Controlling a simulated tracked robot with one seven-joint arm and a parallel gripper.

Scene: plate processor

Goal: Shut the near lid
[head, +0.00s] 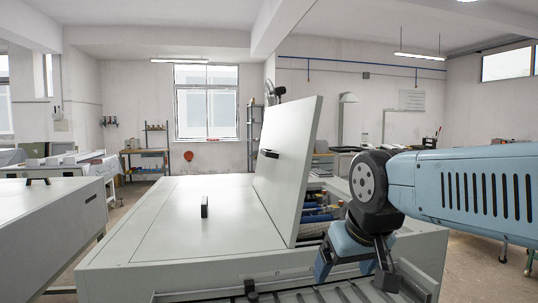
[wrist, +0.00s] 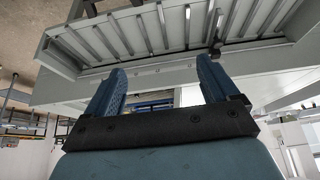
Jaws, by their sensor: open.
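The near lid (head: 288,165) is a pale grey panel standing raised and tilted slightly to the right on the plate processor (head: 160,255). A black handle (head: 269,153) is on its left face. The open bay to its right shows blue rollers (head: 318,214). My gripper (head: 352,278) is low in front of the machine, right of the lid and apart from it. In the wrist view my gripper (wrist: 162,85) has its two blue fingers spread with nothing between them. The slatted tray (wrist: 140,32) of the machine shows beyond the fingertips.
A flat closed panel with a black handle (head: 205,207) lies left of the raised lid. The slatted front tray (head: 330,293) sticks out under my gripper. Another grey machine (head: 45,225) stands at the left. The space above the closed panel is free.

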